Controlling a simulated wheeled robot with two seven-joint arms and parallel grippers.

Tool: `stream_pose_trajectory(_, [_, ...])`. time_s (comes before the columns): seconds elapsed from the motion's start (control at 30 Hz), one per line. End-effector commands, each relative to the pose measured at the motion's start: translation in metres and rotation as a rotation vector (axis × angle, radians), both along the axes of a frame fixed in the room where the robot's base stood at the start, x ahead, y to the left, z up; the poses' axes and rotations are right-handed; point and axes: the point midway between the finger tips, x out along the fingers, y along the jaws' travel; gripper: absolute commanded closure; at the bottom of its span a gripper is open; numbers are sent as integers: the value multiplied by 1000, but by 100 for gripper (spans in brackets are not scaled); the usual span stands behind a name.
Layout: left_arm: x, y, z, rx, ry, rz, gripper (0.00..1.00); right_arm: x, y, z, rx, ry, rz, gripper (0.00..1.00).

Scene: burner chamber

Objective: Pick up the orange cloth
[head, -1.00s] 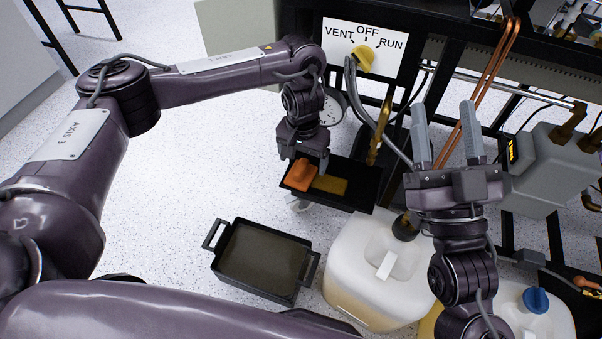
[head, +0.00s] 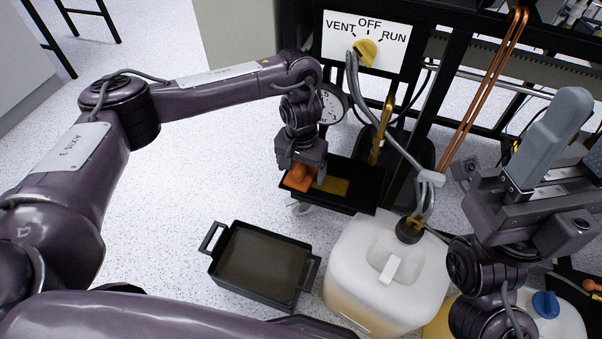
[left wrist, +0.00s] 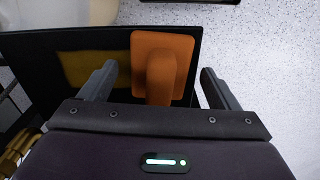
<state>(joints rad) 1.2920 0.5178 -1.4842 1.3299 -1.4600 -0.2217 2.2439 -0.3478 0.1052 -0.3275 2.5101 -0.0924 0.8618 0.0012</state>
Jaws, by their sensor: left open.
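The orange cloth (head: 298,178) lies at the left end of a small black tray (head: 350,198). In the left wrist view the orange cloth (left wrist: 163,55) shows a flat sheet with a raised fold in the middle. My left gripper (head: 302,172) is open right over the cloth, its fingers pointing down. In the left wrist view the left gripper's fingers (left wrist: 160,88) stand on either side of the cloth's raised fold, apart from it. My right gripper (head: 535,190) is at the right of the head view, over the floor equipment, with no cloth near it; its jaw gap is unclear.
A yellow-brown patch (head: 333,185) lies on the tray beside the cloth. A black pan (head: 262,262) with handles and a white jug (head: 372,275) stand in front. A panel with a yellow knob (head: 365,52) and hoses (head: 375,120) are behind. Floor at left is clear.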

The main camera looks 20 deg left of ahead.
Motion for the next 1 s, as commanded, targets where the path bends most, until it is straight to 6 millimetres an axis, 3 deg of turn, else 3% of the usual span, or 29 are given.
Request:
stream_pose_trajectory(0.17, [0, 0, 0, 0, 0, 0, 16, 0, 0, 0, 0, 0, 0, 48])
stream_pose_trajectory(0.57, [0, 0, 0, 0, 0, -1, 68, 0, 0, 0, -1, 2, 0, 48])
stream_pose_trajectory(0.83, [0, 0, 1, 0, 0, -1, 69, 3, 1, 0, -5, 14, -1, 48])
stream_pose_trajectory(1.0, [0, 0, 6, 0, 0, -1, 69, 14, 5, -4, -29, 75, -2, 48])
